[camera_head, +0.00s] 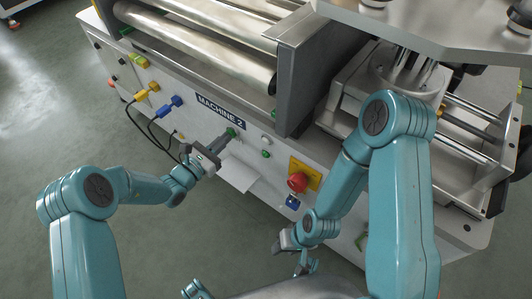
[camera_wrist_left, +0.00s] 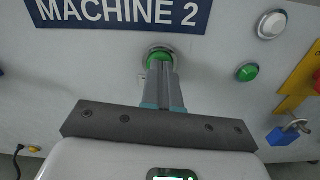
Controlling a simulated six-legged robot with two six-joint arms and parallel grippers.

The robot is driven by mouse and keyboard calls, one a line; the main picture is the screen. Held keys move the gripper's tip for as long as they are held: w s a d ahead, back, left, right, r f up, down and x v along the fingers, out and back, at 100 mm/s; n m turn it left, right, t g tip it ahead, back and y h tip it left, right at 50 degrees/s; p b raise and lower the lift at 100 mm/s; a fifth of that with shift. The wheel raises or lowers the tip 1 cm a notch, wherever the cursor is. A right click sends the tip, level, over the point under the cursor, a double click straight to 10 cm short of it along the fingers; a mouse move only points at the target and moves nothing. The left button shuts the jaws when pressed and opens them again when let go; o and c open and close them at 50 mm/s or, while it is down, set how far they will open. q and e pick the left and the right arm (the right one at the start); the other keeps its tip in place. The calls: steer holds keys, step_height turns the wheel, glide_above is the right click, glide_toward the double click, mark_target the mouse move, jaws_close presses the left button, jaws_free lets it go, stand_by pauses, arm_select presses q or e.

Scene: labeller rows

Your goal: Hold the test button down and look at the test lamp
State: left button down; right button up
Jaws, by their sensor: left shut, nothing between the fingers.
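My left gripper (camera_head: 228,136) is shut and empty. Its fingertips are at a green round button (camera_head: 232,131) in a metal ring below the "MACHINE 2" sign. In the left wrist view the fingertips (camera_wrist_left: 160,68) overlap the lower part of this button (camera_wrist_left: 158,54) and appear to touch it; how far it is pressed in cannot be told. To its right are a pale round lamp-like disc (camera_wrist_left: 271,25), looking unlit, and a second green round piece (camera_wrist_left: 246,72). No lettering marks either as the test lamp. My right gripper (camera_head: 296,254) hangs low, away from the panel.
A red mushroom button (camera_head: 297,182) on a yellow plate and a blue padlock (camera_head: 292,202) are to the right. Yellow (camera_head: 141,95) and blue (camera_head: 164,106) plugs with cables are on the left. A white sheet (camera_head: 238,175) sticks out below my left gripper.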

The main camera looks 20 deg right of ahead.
arm_select(q)
steer(key=p+v, duration=0.1)
steer(key=v, duration=0.3)
steer(key=shift+s+a, duration=0.25)
steer(key=shift+a, duration=0.05)
stand_by(0.4)
